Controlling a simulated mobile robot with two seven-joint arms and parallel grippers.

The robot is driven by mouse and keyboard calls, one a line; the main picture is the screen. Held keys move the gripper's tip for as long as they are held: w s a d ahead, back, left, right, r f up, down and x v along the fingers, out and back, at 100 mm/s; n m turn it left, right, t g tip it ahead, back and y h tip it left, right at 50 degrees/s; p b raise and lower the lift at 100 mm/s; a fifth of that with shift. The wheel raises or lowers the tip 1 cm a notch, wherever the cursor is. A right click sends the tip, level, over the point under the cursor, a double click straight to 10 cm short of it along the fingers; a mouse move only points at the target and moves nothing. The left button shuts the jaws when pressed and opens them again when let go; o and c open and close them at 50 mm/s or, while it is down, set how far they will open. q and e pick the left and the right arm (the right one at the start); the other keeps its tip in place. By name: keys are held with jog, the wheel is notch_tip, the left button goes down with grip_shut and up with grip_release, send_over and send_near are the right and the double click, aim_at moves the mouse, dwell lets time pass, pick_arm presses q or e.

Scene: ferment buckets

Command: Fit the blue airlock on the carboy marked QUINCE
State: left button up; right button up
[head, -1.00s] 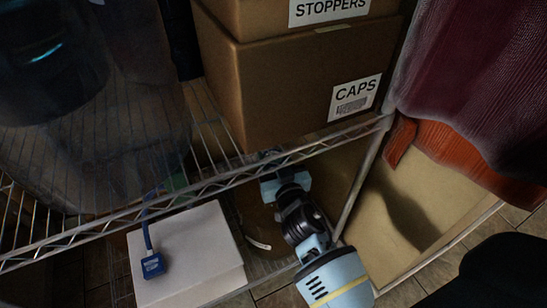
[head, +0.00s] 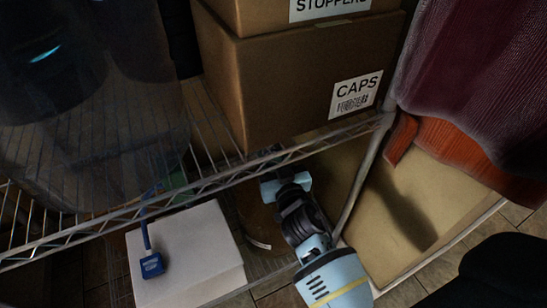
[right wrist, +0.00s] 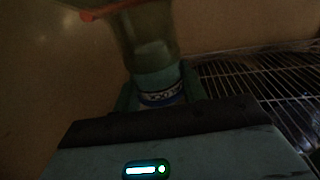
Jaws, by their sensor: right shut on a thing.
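My right gripper (head: 286,186) reaches in under the wire shelf in the head view; its fingertips are hidden there. In the right wrist view its fingers (right wrist: 160,94) are shut on a translucent, greenish cylinder (right wrist: 154,58) with a blue and white band at its lower end, seemingly the blue airlock. An orange-red piece (right wrist: 108,11) shows at the top of that view, blurred. A brown rounded vessel (head: 252,213) stands behind my right arm, with a pale label edge. No QUINCE marking is readable. My left gripper is out of view.
The wire shelf's front rail (head: 215,182) crosses above my arm. Cardboard boxes, one marked CAPS (head: 290,95), stand on it beside a large dark translucent vessel (head: 95,140). A blue tag (head: 152,265) hangs over a white box (head: 200,240). Red cloth (head: 480,90) hangs at right.

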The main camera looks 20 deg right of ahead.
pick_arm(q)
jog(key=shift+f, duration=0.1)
pick_arm(e)
jog(key=shift+f, duration=0.1)
dwell(0.3)
jog(key=o, duration=1.1)
jog(key=shift+c, duration=0.2)
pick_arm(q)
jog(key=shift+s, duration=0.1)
pick_arm(e)
jog(key=shift+s, duration=0.15)
